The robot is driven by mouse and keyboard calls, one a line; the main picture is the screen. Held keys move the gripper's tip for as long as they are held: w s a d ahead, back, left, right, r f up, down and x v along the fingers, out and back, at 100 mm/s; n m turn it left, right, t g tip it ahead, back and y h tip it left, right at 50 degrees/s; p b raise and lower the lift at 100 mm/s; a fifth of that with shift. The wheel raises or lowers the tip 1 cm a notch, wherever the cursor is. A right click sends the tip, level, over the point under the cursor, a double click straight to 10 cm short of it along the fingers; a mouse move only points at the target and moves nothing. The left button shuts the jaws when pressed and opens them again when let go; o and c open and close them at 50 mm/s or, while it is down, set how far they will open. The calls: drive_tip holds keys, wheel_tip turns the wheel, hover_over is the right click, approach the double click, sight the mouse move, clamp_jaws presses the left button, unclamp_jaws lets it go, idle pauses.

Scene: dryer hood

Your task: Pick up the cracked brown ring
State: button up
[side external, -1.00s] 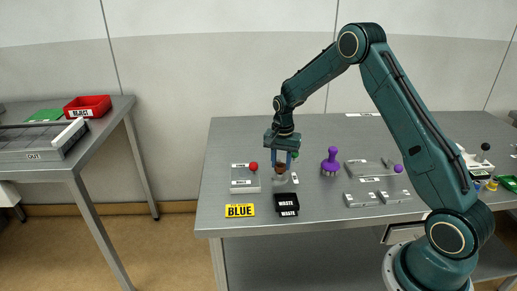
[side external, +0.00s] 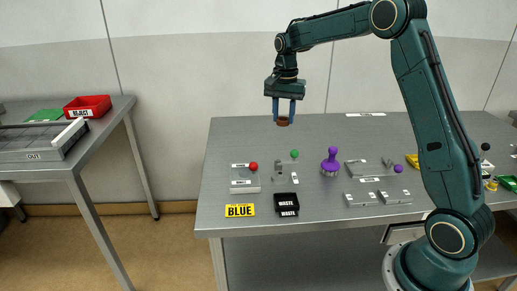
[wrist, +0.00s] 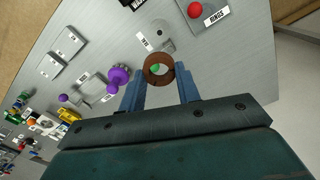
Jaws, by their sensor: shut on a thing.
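A brown ring (side external: 283,121) hangs between the blue fingertips of my gripper (side external: 283,108), high above the table's back part. The ring is too small in these views for me to make out a crack for certain.
Below stands a small grey fixture with a green knob (side external: 295,153). The table's back left (side external: 235,135) is clear.

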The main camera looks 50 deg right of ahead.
drive_tip(key=shift+r, duration=0.2)
drive_tip(key=shift+a+f, duration=0.1)
idle(0.4)
drive_tip(key=s+a+f+n, duration=0.2)
drive_tip(key=a+f+n, duration=0.2)
drive_tip(key=a+f, duration=0.1)
drive_tip(key=s+a+f+n, duration=0.3)
drive_tip(key=a+f+n, duration=0.1)
drive_tip(key=a+f, duration=0.1)
drive_tip(key=s+a+f+n, duration=0.2)
drive_tip(key=a+f+n, duration=0.2)
drive_tip(key=a+f, duration=0.1)
drive_tip(key=shift+s+a+f+n, duration=0.25)
drive_tip(key=shift+f+n, duration=0.15)
drive_tip(key=shift+s+a+f+n, duration=0.3)
drive_tip(key=shift+s+f+n, duration=0.05)
drive_tip(key=shift+n, duration=0.05)
drive_tip(key=shift+r, duration=0.15)
